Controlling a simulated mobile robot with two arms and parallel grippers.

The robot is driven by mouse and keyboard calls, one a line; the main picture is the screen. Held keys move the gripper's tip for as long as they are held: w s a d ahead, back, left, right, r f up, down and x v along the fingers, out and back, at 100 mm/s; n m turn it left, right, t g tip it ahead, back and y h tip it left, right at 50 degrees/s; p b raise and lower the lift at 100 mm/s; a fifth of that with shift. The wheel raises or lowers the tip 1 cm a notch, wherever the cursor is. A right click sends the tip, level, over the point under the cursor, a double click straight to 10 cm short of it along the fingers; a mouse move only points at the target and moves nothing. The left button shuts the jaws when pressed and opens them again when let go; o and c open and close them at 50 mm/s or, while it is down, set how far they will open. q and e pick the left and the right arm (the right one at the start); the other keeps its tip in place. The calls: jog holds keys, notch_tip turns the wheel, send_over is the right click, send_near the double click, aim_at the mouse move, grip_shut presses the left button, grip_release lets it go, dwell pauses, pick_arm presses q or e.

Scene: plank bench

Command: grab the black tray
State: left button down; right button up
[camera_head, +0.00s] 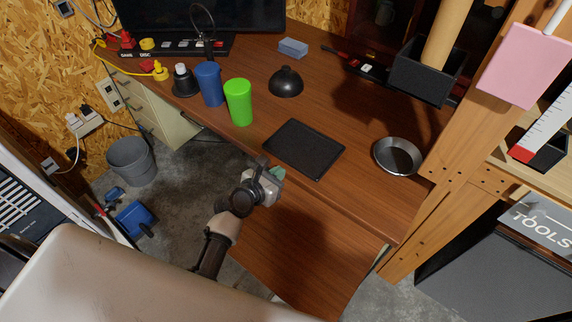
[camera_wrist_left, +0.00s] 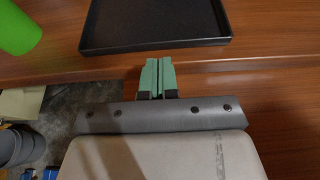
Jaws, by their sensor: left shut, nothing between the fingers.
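The black tray (camera_head: 303,149) is a flat, dark rectangle with a low rim. It lies on the brown desk near its front edge. In the left wrist view the tray (camera_wrist_left: 150,24) is at the top, just beyond my fingertips. My left gripper (camera_head: 277,173) is at the desk's front edge, on the near side of the tray and apart from it. Its green fingers (camera_wrist_left: 158,66) are pressed together with nothing between them. My right gripper is in neither view.
A green cup (camera_head: 239,101), a blue cup (camera_head: 209,84) and a black dome-shaped object (camera_head: 286,82) stand behind the tray. A round metal pan (camera_head: 398,156) is to its right. A wooden post (camera_head: 447,135) rises at the right. The desk (camera_head: 353,190) is clear between tray and pan.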

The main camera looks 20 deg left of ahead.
pick_arm(q)
jog(key=shift+r+p, duration=0.85)
jog(key=shift+p, duration=0.3)
jog(key=shift+d+r+p, duration=0.1)
jog(key=shift+p, duration=0.2)
jog(key=shift+s, duration=0.2)
jog(key=s+a, duration=0.1)
jog(key=s, duration=0.2)
jog(key=s+a, duration=0.2)
jog(key=s, duration=0.2)
jog(key=s+a+b, duration=0.1)
jog(key=s, duration=0.3)
jog(key=shift+a, duration=0.15)
jog(key=shift+w, duration=0.1)
